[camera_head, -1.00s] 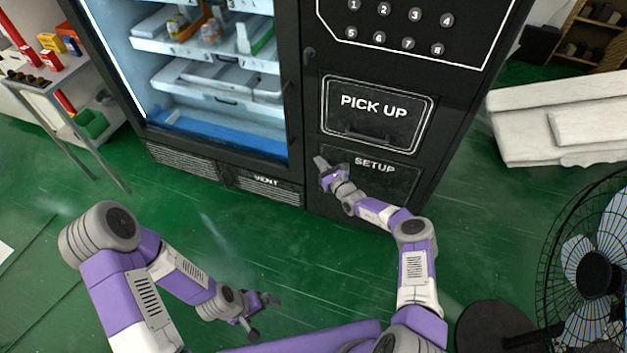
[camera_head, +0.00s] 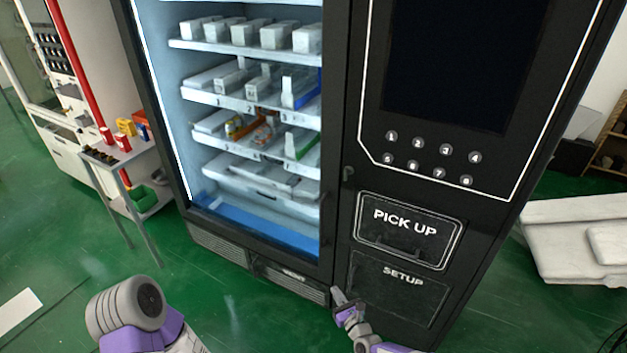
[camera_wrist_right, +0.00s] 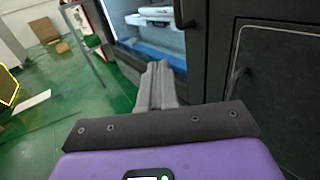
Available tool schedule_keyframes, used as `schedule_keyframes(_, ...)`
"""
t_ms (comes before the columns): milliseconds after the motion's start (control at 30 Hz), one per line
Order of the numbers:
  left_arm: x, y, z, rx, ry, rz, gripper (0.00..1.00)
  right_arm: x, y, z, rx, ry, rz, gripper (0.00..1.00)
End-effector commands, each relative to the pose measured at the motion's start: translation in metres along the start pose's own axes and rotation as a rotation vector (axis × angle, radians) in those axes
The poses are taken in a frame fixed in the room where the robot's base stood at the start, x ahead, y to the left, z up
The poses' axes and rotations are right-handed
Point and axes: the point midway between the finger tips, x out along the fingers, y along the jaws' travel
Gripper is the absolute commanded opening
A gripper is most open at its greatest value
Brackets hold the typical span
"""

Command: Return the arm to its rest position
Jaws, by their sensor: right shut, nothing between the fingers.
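My right gripper (camera_head: 343,301) is at the bottom of the head view, in front of the lower part of the black vending machine (camera_head: 345,215), just left of the SETUP panel (camera_head: 398,288). In the right wrist view its fingers (camera_wrist_right: 158,85) are together with nothing between them. The machine's handle and dark door front show close to the right of the fingers there. My left arm (camera_head: 135,315) shows only in part at the lower left of the head view. The left gripper is out of view.
The PICK UP flap (camera_head: 403,230) is closed above the SETUP panel. Lit shelves (camera_head: 250,100) hold several boxes behind glass. A small table (camera_head: 125,160) with goods stands at the left. A white block (camera_head: 575,240) lies at the right. Green floor is open in front.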

Motion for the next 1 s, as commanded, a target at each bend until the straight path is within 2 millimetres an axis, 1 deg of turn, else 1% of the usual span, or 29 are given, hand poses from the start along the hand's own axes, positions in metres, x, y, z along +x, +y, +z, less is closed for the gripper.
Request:
schedule_keyframes(67, 0.0, 0.0, 0.0, 0.0, 0.0, 0.0, 1.0, 0.001, 0.003, 0.001, -0.005, 0.001, 0.013, 0.0)
schedule_keyframes(133, 0.0, 0.0, 0.0, 0.0, 0.0, 0.0, 1.0, 0.001, 0.017, 0.004, -0.024, 0.005, 0.063, 0.0)
schedule_keyframes(167, 0.0, 0.0, 0.0, 0.0, 0.0, 0.0, 1.0, 0.001, 0.027, 0.006, -0.038, 0.009, 0.1, 0.0)
schedule_keyframes(267, 0.0, 0.0, 0.0, 0.0, 0.0, 0.0, 1.0, -0.004, 0.079, 0.014, -0.118, 0.033, 0.296, 0.0)
schedule_keyframes(300, 0.0, 0.0, 0.0, 0.0, 0.0, 0.0, 1.0, -0.012, 0.105, 0.016, -0.165, 0.051, 0.401, 0.0)
schedule_keyframes(367, 0.0, 0.0, 0.0, 0.0, 0.0, 0.0, 1.0, -0.032, 0.146, 0.016, -0.257, 0.085, 0.576, 0.0)
schedule_keyframes(400, 0.0, 0.0, 0.0, 0.0, 0.0, 0.0, 1.0, -0.05, 0.172, 0.014, -0.327, 0.112, 0.697, 0.0)
schedule_keyframes(467, 0.0, 0.0, 0.0, 0.0, 0.0, 0.0, 1.0, -0.084, 0.202, 0.007, -0.448, 0.159, 0.878, 0.0)
schedule_keyframes(500, 0.0, 0.0, 0.0, 0.0, 0.0, 0.0, 1.0, -0.109, 0.216, 0.002, -0.535, 0.19, 0.989, 0.0)
schedule_keyframes(533, 0.0, 0.0, 0.0, 0.0, 0.0, 0.0, 1.0, -0.127, 0.223, -0.002, -0.602, 0.214, 1.067, 0.0)
schedule_keyframes(567, 0.0, 0.0, 0.0, 0.0, 0.0, 0.0, 1.0, -0.146, 0.227, -0.006, -0.67, 0.235, 1.14, 0.0)
schedule_keyframes(600, 0.0, 0.0, 0.0, 0.0, 0.0, 0.0, 1.0, -0.171, 0.23, -0.011, -0.764, 0.262, 1.232, 0.0)
schedule_keyframes(667, 0.0, 0.0, 0.0, 0.0, 0.0, 0.0, 1.0, -0.205, 0.226, -0.016, -0.908, 0.295, 1.352, 0.0)
schedule_keyframes(700, 0.0, 0.0, 0.0, 0.0, 0.0, 0.0, 1.0, -0.226, 0.22, -0.018, -1.008, 0.315, 1.422, 0.0)
schedule_keyframes(767, 0.0, 0.0, 0.0, 0.0, 0.0, 0.0, 1.0, -0.253, 0.208, -0.017, -1.156, 0.332, 1.51, 0.0)
schedule_keyframes(800, 0.0, 0.0, 0.0, 0.0, 0.0, 0.0, 1.0, -0.269, 0.199, -0.015, -1.253, 0.337, 1.557, 0.0)
schedule_keyframes(900, 0.0, 0.0, 0.0, 0.0, 0.0, 0.0, 1.0, -0.297, 0.177, -0.003, -1.472, 0.325, 1.635, 0.0)
schedule_keyframes(1000, 0.0, 0.0, 0.0, 0.0, 0.0, 0.0, 1.0, -0.313, 0.164, 0.011, -1.636, 0.289, 1.666, 0.0)
